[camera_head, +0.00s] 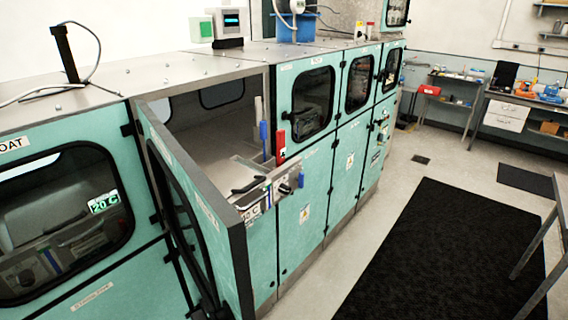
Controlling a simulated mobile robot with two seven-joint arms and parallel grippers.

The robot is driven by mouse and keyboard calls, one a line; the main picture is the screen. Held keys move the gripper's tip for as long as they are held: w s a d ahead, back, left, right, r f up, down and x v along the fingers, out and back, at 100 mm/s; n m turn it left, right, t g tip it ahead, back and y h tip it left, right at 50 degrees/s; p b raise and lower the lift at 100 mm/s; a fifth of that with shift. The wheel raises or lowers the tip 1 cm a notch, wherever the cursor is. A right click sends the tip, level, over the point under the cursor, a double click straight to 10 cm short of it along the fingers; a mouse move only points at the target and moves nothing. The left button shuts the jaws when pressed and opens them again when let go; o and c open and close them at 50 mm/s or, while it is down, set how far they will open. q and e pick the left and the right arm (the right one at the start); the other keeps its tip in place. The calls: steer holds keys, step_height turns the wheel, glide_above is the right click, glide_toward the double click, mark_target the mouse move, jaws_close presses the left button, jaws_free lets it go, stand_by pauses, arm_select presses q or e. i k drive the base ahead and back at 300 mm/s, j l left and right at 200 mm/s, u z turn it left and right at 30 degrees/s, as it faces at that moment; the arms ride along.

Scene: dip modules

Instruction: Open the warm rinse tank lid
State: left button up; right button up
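A teal cabinet door (208,215) stands swung open at the left middle. Behind it is an open bay with a pale interior (190,120). At the front of the bay sits a metal tank top (262,167) with a dark curved handle (249,186). A white label (251,213) below it is partly cut off by the door and ends in "C". I cannot read a warm rinse name on any tank, and I cannot tell whether that metal top is a lid or whether it is open. Neither of my grippers is in view.
A blue handle (263,133) and a red handle (281,143) stand upright at the bay's right side. Shut teal cabinets (318,165) continue to the right. A black mat (440,255) covers the floor in front. A table edge (540,240) juts in at the right.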

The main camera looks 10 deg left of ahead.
mark_target(229, 176)
steer(key=i+l+z, duration=0.4)
steer(key=i+z, duration=0.2)
steer(key=i, duration=0.15)
steer(key=i+l+z, duration=0.1)
steer(key=i+z, duration=0.2)
steer(key=i+u, duration=0.25)
steer(key=u, duration=0.2)
steer(key=i+l+u, duration=0.15)
steer(key=u, duration=0.3)
steer(key=i+l+u, duration=0.25)
steer(key=u, duration=0.25)
steer(key=i+l+u, duration=0.15)
steer(key=l+u, duration=0.15)
steer(key=u, duration=0.15)
